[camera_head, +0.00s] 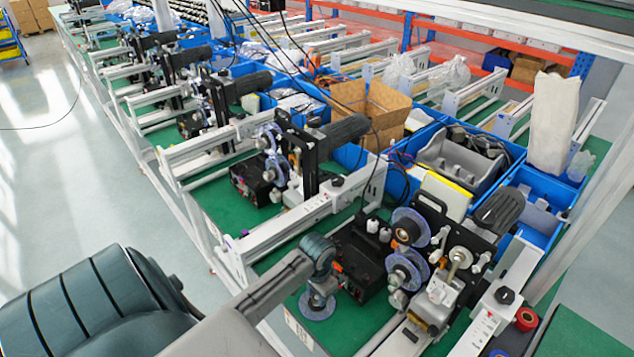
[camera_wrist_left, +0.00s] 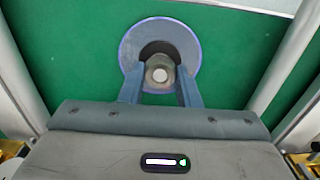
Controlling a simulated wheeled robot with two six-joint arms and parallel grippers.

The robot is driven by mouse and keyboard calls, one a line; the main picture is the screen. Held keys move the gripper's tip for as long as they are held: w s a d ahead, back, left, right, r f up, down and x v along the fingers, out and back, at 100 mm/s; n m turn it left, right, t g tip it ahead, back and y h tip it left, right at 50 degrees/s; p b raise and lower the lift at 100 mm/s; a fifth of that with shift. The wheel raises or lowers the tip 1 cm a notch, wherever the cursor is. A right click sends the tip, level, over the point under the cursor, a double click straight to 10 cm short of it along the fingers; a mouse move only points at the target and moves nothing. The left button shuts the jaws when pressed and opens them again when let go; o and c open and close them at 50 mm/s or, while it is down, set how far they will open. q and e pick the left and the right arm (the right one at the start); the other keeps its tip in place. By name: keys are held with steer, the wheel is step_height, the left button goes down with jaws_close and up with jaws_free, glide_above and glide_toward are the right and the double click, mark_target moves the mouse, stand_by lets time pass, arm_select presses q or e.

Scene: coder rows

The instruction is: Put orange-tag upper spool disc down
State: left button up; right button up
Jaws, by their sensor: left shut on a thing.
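My left gripper (camera_head: 320,286) points down and is shut on the hub of a translucent blue-grey spool disc (camera_head: 318,308). In the left wrist view the two fingers (camera_wrist_left: 160,78) straddle the pale round hub, and the disc (camera_wrist_left: 132,46) lies flat-on over green. The disc is over the green table mat (camera_head: 283,291), left of the black box; whether it touches the mat I cannot tell. I see no clear orange tag on it; the fingers hide part of its face. My right gripper is not in view.
A black box (camera_head: 358,275) stands close to the right of my gripper. Beyond it a coder carries an upper disc with an orange centre (camera_head: 408,228) and a lower disc (camera_head: 405,271). A white rail (camera_head: 300,222) runs behind. Red and blue rolls (camera_head: 525,318) sit at right.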

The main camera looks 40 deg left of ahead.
arm_select(q)
steer(key=o, duration=0.7)
steer(key=shift+f, duration=0.1)
steer(key=o, duration=0.4)
steer(key=shift+r, duration=0.4)
step_height(320, 180, up, 12)
steer(key=shift+f+b, duration=0.25)
steer(key=shift+b, duration=0.7)
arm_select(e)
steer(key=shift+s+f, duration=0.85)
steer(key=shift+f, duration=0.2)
